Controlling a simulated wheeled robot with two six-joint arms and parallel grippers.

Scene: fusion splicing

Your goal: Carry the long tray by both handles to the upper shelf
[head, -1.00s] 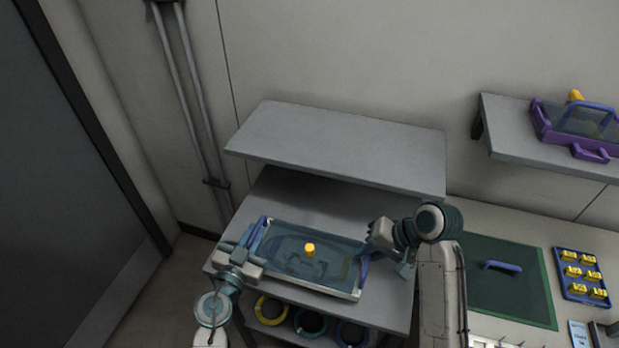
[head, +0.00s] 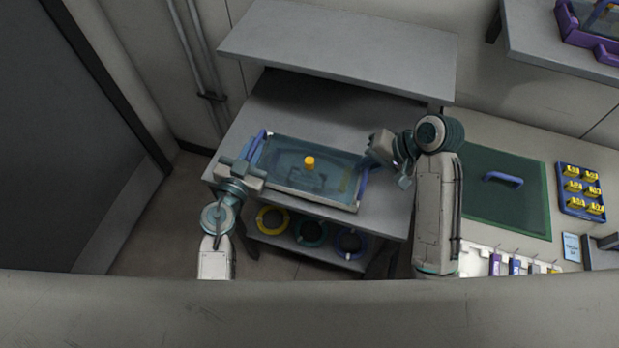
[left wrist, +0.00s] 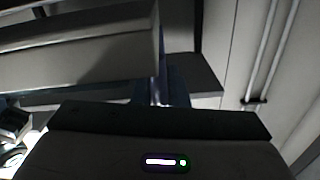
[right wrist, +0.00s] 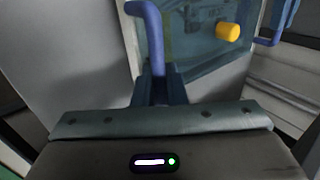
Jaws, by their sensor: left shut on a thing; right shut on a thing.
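The long tray (head: 290,192) has a blue-grey see-through bottom, a pale rim and a blue handle at each end. A yellow knob-like piece (head: 309,161) stands near its middle. My left gripper (head: 250,168) is shut on the tray's left handle (head: 258,143). My right gripper (head: 372,163) is shut on the right handle (head: 362,184), which also shows between the fingers in the right wrist view (right wrist: 153,40). The upper shelf (head: 335,48) is a bare grey board behind and above the tray. I cannot tell whether the tray touches the surface below.
The lower grey surface (head: 300,108) lies under the upper shelf. Yellow (head: 272,220), green and blue rings sit beneath it. On the right are a green mat (head: 490,215), a blue tray of yellow pieces (head: 582,208) and a purple case (head: 590,38) on another shelf.

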